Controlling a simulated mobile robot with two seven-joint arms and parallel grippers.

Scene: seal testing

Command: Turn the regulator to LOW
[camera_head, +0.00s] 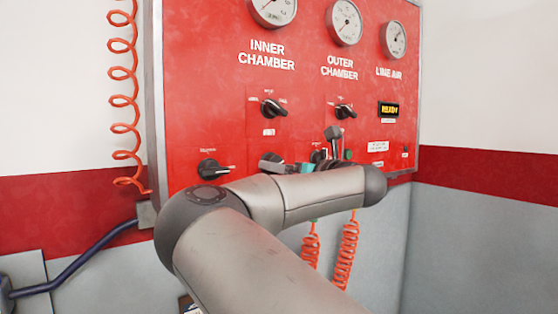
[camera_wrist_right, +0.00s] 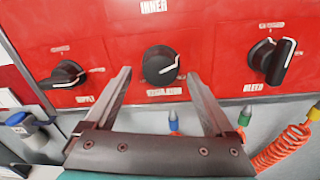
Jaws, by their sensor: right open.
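The regulator is a black round knob (camera_wrist_right: 158,67) on the red panel, above a small label reading REGULATOR, in the right wrist view. Its white pointer line is toward the upper right. My right gripper (camera_wrist_right: 160,76) is open, with one finger on each side of the knob. I cannot tell whether the fingers touch it. In the head view my right arm (camera_head: 240,225) crosses in front of the lower panel and hides most of this area. My left gripper is not in view.
In the right wrist view, the SUPPLY knob (camera_wrist_right: 66,74) is left of the regulator and the BLEED knob (camera_wrist_right: 273,60) right. Orange coiled hoses (camera_head: 347,250) hang below the panel. Gauges (camera_head: 345,22) and two selector knobs (camera_head: 273,108) are higher up.

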